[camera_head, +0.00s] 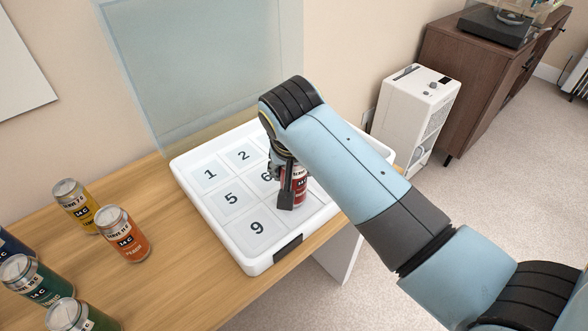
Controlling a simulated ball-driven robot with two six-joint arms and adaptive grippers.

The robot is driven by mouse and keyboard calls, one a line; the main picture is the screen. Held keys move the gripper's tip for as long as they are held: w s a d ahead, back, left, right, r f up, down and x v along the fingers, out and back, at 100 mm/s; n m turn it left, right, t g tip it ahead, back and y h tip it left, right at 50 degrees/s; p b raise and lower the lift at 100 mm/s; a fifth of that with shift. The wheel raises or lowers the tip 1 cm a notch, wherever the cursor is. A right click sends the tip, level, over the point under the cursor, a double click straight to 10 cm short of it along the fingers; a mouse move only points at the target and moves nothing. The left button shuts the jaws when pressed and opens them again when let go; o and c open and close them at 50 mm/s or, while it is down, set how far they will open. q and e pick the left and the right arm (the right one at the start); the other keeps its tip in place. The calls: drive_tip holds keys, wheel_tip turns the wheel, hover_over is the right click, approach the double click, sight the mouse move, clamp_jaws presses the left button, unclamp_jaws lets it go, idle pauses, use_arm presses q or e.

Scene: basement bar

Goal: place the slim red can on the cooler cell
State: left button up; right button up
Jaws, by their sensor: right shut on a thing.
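The slim red can (301,187) is upright in my right gripper (291,193), which is shut on it. The gripper and arm hide part of the can. The can is at the white cooler tray (189,184), over its right part, to the right of the cells marked 5 and 9 and just below the 6. I cannot tell whether its base touches the tray. Cells 1, 2, 5 and 9 show clear and empty; my right arm covers the cells at the right. My left gripper is not in view.
An orange can (125,236), a yellow can (76,205) and several green and blue cans stand at the left of the wooden table (180,285). A translucent panel (205,65) rises behind the tray. A white appliance (415,110) and brown cabinet (470,70) stand beyond the table.

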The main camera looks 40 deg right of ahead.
drive_tip(key=shift+f, duration=0.3)
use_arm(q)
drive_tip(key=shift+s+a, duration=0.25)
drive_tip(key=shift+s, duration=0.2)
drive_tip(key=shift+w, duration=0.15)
use_arm(e)
drive_tip(key=shift+f, duration=0.15)
drive_tip(key=o, duration=1.4)
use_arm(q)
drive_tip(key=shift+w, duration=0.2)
use_arm(e)
drive_tip(key=shift+s+r+p, duration=0.1)
drive_tip(key=shift+r+p, duration=0.2)
drive_tip(key=shift+r, duration=0.1)
use_arm(q)
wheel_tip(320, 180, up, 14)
drive_tip(key=p, duration=1.3)
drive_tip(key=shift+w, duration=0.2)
use_arm(e)
drive_tip(key=v, duration=1.1)
drive_tip(key=shift+s+a+r, duration=0.1)
drive_tip(key=shift+r, duration=0.15)
